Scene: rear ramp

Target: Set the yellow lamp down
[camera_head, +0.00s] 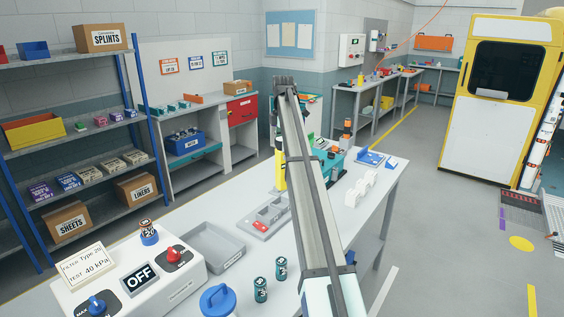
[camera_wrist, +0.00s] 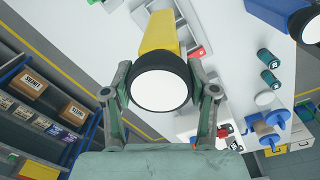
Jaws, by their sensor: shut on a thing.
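The yellow lamp (camera_wrist: 160,35) is between my gripper's (camera_wrist: 160,86) two fingers in the wrist view, its black-rimmed round white face (camera_wrist: 160,88) toward the camera. The fingers close on the black head from both sides. In the head view the yellow lamp (camera_head: 279,170) shows as a narrow upright strip beside my arm, which hides part of it. It is over or near the far left side of the white table (camera_head: 240,195). I cannot tell whether its lower end touches anything.
A grey divided tray (camera_head: 250,228) with a red item lies near the lamp. An empty grey tray (camera_head: 212,250), two green canisters (camera_head: 261,290) and a white control box (camera_head: 185,283) are nearer. A teal case (camera_head: 326,172) and white holders (camera_head: 360,188) stand right of my arm.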

